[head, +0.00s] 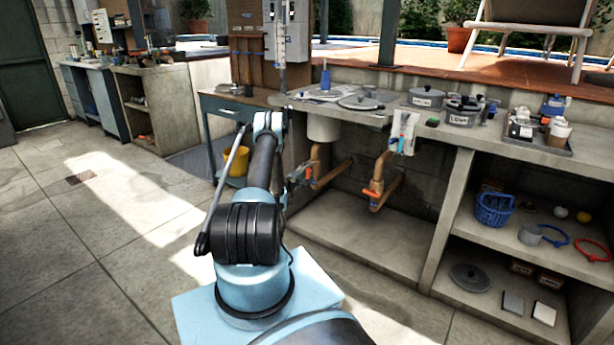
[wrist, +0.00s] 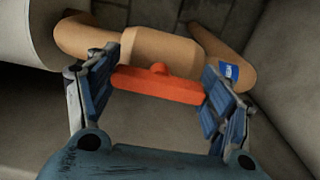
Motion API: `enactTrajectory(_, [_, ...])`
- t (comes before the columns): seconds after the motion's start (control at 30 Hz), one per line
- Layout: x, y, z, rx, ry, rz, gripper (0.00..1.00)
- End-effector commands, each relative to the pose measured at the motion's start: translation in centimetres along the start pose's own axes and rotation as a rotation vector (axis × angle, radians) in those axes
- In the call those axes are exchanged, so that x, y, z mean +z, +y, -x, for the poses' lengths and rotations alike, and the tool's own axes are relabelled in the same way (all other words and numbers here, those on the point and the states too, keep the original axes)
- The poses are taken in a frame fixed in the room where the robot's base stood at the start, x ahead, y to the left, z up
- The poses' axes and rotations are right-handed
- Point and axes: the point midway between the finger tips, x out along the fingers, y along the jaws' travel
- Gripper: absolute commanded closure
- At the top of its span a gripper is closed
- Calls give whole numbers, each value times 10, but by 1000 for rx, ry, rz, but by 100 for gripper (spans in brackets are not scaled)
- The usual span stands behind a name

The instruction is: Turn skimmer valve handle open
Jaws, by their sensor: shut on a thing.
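In the wrist view, the orange-red valve handle (wrist: 158,84) is a short bar with a raised hub, in front of a tan valve body (wrist: 160,50). The bar lies roughly level in that picture, slightly lower at its right end. My gripper (wrist: 162,90) is shut on it, with one blue finger at each end of the bar. In the head view, my gripper (head: 299,176) is under the counter at the left tan pipe (head: 319,172). My arm and gripper largely hide the handle there.
A second valve with an orange handle (head: 375,188) stands close on the right. A white cylinder (head: 323,127) hangs above the left pipe. The counter (head: 345,112) overhangs the pipes. A concrete divider (head: 446,215) stands farther right. The bay's floor is clear.

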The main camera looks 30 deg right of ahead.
Motion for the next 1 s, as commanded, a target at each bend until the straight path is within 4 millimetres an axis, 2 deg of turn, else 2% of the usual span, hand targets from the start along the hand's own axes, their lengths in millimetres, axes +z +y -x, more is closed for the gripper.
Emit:
enactTrajectory(0.13, [2,-1,0,-1,-4,-2,50])
enactTrajectory(0.17, [2,-1,0,-1,-4,-2,22])
enactTrajectory(0.23, [2,-1,0,-1,-4,-2,6])
enactTrajectory(0.7, [0,0,3,0,0,-2,5])
enactTrajectory(0.83, [-1,-1,16,0,1,-1,5])
enactTrajectory(1.0, [0,-1,42,-1,1,-1,5])
